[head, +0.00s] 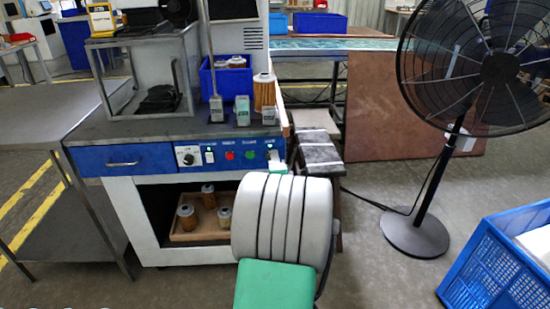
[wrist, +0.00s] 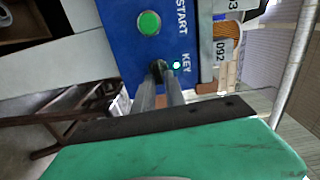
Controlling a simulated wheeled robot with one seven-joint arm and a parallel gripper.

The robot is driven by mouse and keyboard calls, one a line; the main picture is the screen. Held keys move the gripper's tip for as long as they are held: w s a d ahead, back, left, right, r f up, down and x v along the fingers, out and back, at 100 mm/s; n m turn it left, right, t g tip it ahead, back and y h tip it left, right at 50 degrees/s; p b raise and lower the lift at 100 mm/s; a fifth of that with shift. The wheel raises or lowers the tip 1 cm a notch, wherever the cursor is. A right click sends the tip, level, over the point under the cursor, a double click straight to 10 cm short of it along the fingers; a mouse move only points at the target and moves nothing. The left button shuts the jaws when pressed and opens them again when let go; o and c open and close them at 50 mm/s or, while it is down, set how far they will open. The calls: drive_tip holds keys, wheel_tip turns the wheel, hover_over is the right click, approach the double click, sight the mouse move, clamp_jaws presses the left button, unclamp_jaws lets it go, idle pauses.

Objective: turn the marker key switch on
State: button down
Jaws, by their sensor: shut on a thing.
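The blue control panel (head: 218,166) is on the front of the marker workbench. In the wrist view the key switch (wrist: 156,68) is a small dark part on the panel (wrist: 122,50), beside the word KEY. A small lamp (wrist: 176,65) next to it glows pale green-white. My gripper (wrist: 160,78) has its two fingers closed on the key switch, which they partly cover, so I cannot tell its exact angle. In the head view my gripper (head: 277,167) is at the panel's right end, and the key switch is hidden behind it.
A green START button (wrist: 149,23) is close to the key. The panel also has a red button (head: 229,155) and a black knob (head: 188,159). Cartridges and a blue bin (head: 216,83) stand on top. A fan (head: 420,235) and blue crate (head: 490,262) are at right.

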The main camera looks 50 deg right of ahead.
drive_tip(key=shift+m, duration=0.4)
drive_tip(key=c, duration=1.5)
unclamp_jaws()
drive_tip(key=shift+c, duration=0.2)
drive_tip(key=v, duration=0.7)
drive_tip(key=shift+s+a+p, duration=0.25)
drive_tip(key=shift+a+p, duration=0.05)
drive_tip(key=shift+p, duration=0.05)
